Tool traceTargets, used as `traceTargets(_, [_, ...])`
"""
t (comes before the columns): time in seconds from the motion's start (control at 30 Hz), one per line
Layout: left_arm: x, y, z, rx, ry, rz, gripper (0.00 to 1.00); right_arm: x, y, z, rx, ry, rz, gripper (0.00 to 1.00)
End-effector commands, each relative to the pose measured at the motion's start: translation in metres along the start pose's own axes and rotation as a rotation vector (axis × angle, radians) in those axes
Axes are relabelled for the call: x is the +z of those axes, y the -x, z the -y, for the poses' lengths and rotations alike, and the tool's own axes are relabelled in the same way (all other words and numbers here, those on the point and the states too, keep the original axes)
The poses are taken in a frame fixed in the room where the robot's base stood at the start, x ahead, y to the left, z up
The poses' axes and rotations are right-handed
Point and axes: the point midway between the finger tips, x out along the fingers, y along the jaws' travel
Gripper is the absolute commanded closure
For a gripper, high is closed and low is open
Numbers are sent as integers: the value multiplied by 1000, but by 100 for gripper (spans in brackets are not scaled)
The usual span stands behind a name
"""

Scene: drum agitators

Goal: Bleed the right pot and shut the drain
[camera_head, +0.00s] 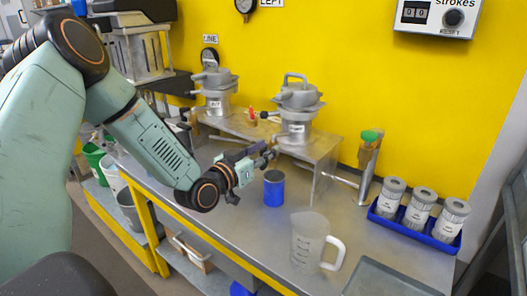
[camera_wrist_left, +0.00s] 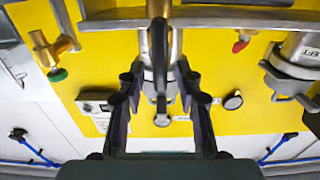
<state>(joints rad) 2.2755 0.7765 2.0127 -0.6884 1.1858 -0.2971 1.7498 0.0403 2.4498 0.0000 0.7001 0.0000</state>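The right pot (camera_head: 297,112) is a grey metal vessel with a clamped lid and a label, on the raised steel shelf. My left gripper (camera_head: 262,158) is just below it at the shelf's front edge. In the left wrist view, which looks upside down, the fingers of my left gripper (camera_wrist_left: 158,75) stand apart on either side of a black lever (camera_wrist_left: 158,45) under the pot. I cannot tell whether they touch it. A blue cup (camera_head: 273,190) stands on the bench below, just right of the gripper. My right gripper is not in view.
The left pot (camera_head: 214,95) stands further left, with a red handle (camera_head: 251,113) between the pots. A green-topped brass valve (camera_head: 370,137), a clear jug (camera_head: 309,243) and a blue tray (camera_head: 415,233) of canisters are to the right.

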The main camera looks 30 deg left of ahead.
Motion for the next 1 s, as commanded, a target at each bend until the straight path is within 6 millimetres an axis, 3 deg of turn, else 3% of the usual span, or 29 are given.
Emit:
traceTargets(0.13, [0,0,0,-1,1,0,65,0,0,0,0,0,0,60])
traceTargets(0.53, [0,0,0,0,1,1,99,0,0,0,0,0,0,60])
traceTargets(1.0, [1,1,-1,0,-17,4,100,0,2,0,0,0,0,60])
